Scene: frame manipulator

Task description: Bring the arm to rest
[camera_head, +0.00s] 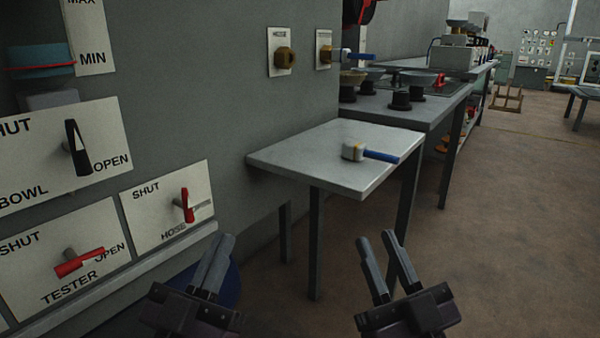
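My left gripper (222,238) is at the bottom centre-left, in front of the lower wall panels. Its two fingers look close together and partly overlap, so I cannot tell whether it is open or shut. No object shows in it. My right gripper (377,237) is at the bottom, right of centre, over the floor in front of the small table. Its fingers stand apart with a gap between them, and it is empty. Both grippers point up and away in the picture and touch nothing that I can see.
A small grey table (290,158) stands ahead, holding a blue-handled tool (382,156). Wall panels at left carry a black lever (74,147) and red levers (187,205). A longer bench (440,112) stands behind. The brown floor (520,220) at right is clear.

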